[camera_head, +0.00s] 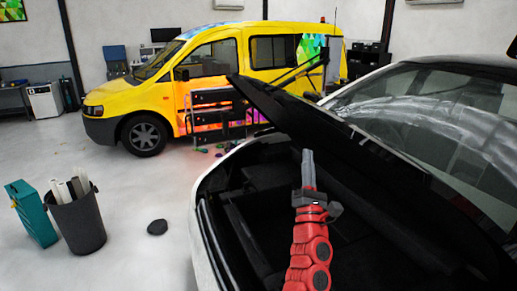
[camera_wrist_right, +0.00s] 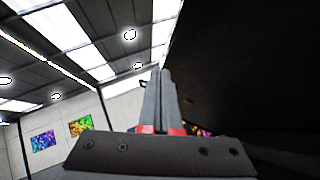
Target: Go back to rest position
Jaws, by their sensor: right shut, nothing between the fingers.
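My right gripper (camera_head: 308,160) is at the end of my red arm, which rises from the bottom of the head view. It is in front of the open trunk (camera_head: 262,215) of a white car, with its fingers pointing up and away. In the right wrist view the two grey fingers (camera_wrist_right: 158,78) lie together with nothing between them. A dark panel, probably the raised trunk lid (camera_wrist_right: 250,60), fills the right side of that view. The lid also shows in the head view (camera_head: 345,150), slanting just right of the gripper. My left gripper is not in view.
A yellow van (camera_head: 210,65) stands behind the car, with a dark rack (camera_head: 218,112) before it. A dark bin (camera_head: 76,222) with rolls and a teal box (camera_head: 33,215) stand at left.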

